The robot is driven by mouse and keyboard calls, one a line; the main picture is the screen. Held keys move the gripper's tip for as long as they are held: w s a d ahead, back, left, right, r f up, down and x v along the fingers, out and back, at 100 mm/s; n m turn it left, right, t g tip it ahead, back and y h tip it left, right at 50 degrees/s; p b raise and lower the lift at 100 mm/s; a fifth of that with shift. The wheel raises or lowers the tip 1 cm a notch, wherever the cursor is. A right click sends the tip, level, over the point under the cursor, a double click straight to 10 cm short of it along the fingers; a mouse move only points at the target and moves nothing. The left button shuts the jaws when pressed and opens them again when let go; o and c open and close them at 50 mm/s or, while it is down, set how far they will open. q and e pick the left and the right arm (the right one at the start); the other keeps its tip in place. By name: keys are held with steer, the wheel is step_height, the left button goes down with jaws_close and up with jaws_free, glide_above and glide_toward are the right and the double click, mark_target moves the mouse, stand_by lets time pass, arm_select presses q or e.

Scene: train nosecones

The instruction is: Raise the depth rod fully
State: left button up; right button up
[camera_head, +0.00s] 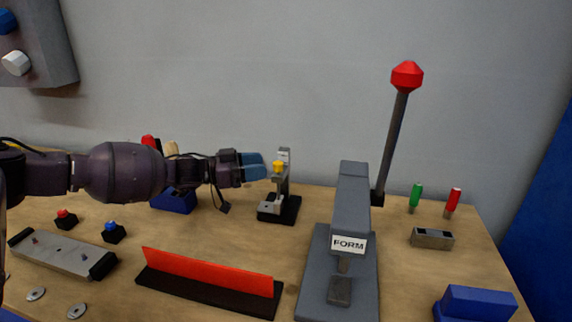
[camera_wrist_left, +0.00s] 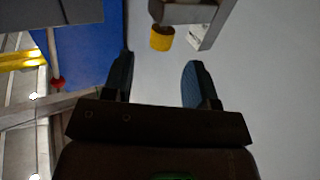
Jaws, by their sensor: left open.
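A small grey gauge stand (camera_head: 284,163) on a black base (camera_head: 279,213) stands at the back middle of the bench. A yellow knob (camera_head: 278,166) sits on its front, probably on the depth rod; the rod itself is too small to tell apart. My left gripper (camera_head: 262,167) reaches in from the left, its blue fingertips level with the knob and close to it. In the left wrist view the yellow knob (camera_wrist_left: 161,38) lies just beyond the gap between the two open fingers (camera_wrist_left: 157,62), apart from them. My right gripper is not in view.
A grey press marked FORM (camera_head: 351,205) with a tall red-topped lever (camera_head: 395,130) stands right of the gauge. A red strip on a black base (camera_head: 208,285) lies in front. Green and red handled tools (camera_head: 416,195) stand at right. Bare wood lies before the gauge.

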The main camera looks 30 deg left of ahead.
mark_target(285, 173)
arm_select(q)
steer(key=x, duration=0.7)
steer(key=shift+w+f+b, duration=0.1)
steer(key=shift+w+b, duration=0.05)
steer(key=shift+b, duration=0.2)
steer(key=shift+d, duration=0.1)
jaws_close()
